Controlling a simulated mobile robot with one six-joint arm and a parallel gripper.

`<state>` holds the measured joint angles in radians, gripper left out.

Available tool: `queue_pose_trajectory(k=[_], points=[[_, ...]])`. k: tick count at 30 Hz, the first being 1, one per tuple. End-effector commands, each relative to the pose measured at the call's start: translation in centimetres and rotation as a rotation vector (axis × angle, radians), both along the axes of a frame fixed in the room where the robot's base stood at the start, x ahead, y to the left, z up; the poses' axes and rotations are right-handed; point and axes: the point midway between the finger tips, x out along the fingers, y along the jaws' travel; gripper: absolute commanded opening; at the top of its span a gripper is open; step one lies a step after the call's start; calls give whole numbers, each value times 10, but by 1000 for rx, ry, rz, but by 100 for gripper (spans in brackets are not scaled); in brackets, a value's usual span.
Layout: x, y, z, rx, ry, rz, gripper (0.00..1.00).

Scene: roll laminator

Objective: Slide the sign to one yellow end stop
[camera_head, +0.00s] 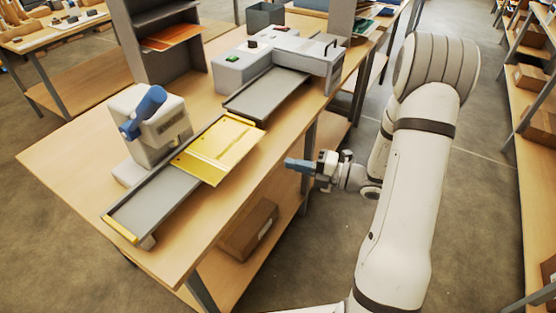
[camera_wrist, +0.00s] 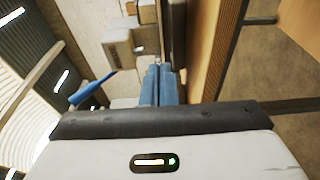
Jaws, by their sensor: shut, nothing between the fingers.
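The yellow sign (camera_head: 222,150) lies flat on a long grey bed (camera_head: 155,202) on the workbench, its front part reaching past the bed's front edge. One yellow end stop (camera_head: 120,229) is at the bed's near-left end. A yellow strip (camera_head: 240,119) shows at the far end beside the sign; I cannot tell clearly whether it is the other stop. My gripper (camera_head: 289,163) is shut and empty, off the bench's front side, to the right of the sign and apart from it. Its blue fingers (camera_wrist: 161,84) are together in the wrist view. The sign is not clear there.
A press with a blue lever (camera_head: 152,106) stands behind the bed. The laminator (camera_head: 285,58) with its grey tray (camera_head: 265,93) is farther back. A box (camera_head: 248,230) sits on the lower shelf. Bare bench top (camera_head: 75,160) lies left of the press.

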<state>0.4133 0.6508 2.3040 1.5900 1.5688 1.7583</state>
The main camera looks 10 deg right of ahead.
Motion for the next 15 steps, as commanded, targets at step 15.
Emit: queue_pose_trajectory(k=[15], points=[[-30,5,-21,-180,-69,139,0]])
